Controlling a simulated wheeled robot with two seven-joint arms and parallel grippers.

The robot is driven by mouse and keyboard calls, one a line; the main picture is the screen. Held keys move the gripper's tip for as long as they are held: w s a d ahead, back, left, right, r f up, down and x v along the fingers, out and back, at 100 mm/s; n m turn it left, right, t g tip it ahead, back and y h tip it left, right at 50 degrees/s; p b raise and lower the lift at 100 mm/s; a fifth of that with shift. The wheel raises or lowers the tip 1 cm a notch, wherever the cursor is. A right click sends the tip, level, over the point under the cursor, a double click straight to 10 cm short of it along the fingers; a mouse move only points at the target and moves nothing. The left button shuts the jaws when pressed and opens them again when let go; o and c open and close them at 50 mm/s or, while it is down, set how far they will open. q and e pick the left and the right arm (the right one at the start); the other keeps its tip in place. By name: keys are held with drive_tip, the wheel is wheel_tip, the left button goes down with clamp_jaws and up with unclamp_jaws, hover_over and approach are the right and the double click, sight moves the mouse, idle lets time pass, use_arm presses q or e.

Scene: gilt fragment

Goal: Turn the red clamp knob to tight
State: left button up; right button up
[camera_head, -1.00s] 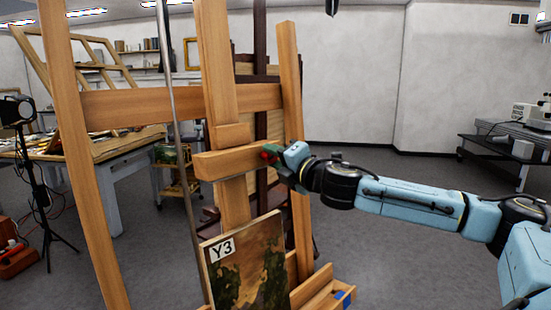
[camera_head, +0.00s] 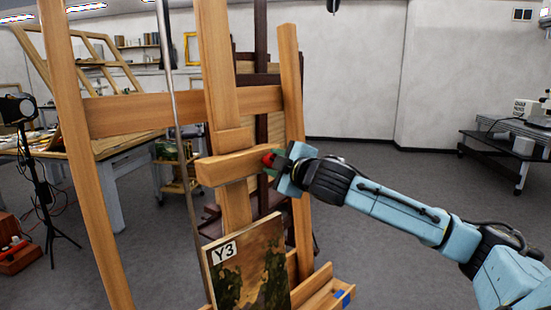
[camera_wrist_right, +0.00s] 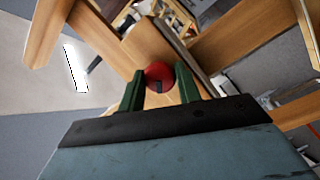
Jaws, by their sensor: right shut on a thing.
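The red clamp knob (camera_head: 268,159) sits at the right end of the wooden clamp block (camera_head: 225,168) on the easel's centre post. In the right wrist view the knob (camera_wrist_right: 159,75) is round, with a small dark mark on its lower part. My right gripper (camera_head: 274,161) is at the knob, and its green fingers (camera_wrist_right: 159,90) are on either side of it, shut on it. The gripper partly hides the knob in the head view. My left gripper is not in view.
The wooden easel (camera_head: 80,160) stands in front of me. A painting marked Y3 (camera_head: 248,268) rests on its lower ledge, below my right arm. A lamp on a stand (camera_head: 40,150) and a worktable (camera_head: 110,165) are at the left. The floor at the right is open.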

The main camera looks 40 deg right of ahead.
drive_tip(key=shift+r+m+g+y+p, duration=0.2)
drive_tip(key=shift+m+g+p, duration=0.3)
drive_tip(key=shift+m+p, duration=1.3)
drive_tip(key=shift+r+m+g+y+p, duration=0.15)
drive_tip(key=shift+m+g+p, duration=0.35)
drive_tip(key=shift+m, duration=2.5)
drive_tip(key=shift+f, duration=0.15)
drive_tip(key=o, duration=1)
drive_tip(key=shift+c, duration=0.2)
drive_tip(key=shift+s, duration=0.1)
drive_tip(key=b+v, duration=0.4)
drive_tip(key=v, duration=0.9)
